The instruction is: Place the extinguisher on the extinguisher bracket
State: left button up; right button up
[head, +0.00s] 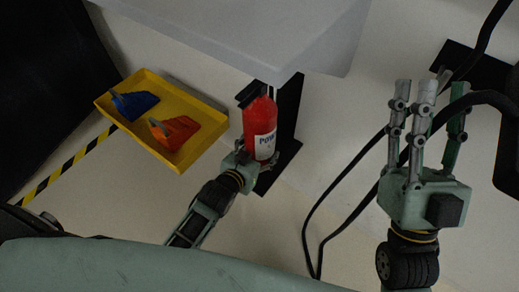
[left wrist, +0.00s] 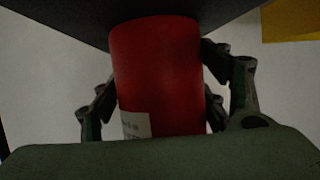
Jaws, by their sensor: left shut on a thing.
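The extinguisher (head: 260,125) is a red cylinder with a white label and a black top, roughly upright in the head view. My left gripper (head: 254,158) is shut around its lower part. In the left wrist view the red body (left wrist: 155,75) stands between the dark fingers (left wrist: 165,105). A black upright post (head: 288,112) with a flat black foot (head: 275,172) is right behind the extinguisher. I cannot tell whether this is the bracket or whether the two touch. My right gripper (head: 428,90) is open and empty, fingers pointing up, at the right.
A yellow tray (head: 205,107) left of the extinguisher holds a blue thing (head: 133,104) and an orange thing (head: 175,131). A white slab (head: 270,35) overhangs the post. Black cables (head: 340,183) run across the floor between the grippers. Yellow-black tape (head: 65,168) marks the floor at left.

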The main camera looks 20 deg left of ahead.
pick_arm(q)
jog(key=shift+w+r, duration=0.15)
jog(key=shift+r, duration=0.1)
jog(key=o, duration=2.1)
jog(key=shift+f, duration=0.25)
jog(key=shift+c, duration=0.2)
jog(key=shift+s+r, duration=0.1)
jog(key=shift+s, duration=0.15)
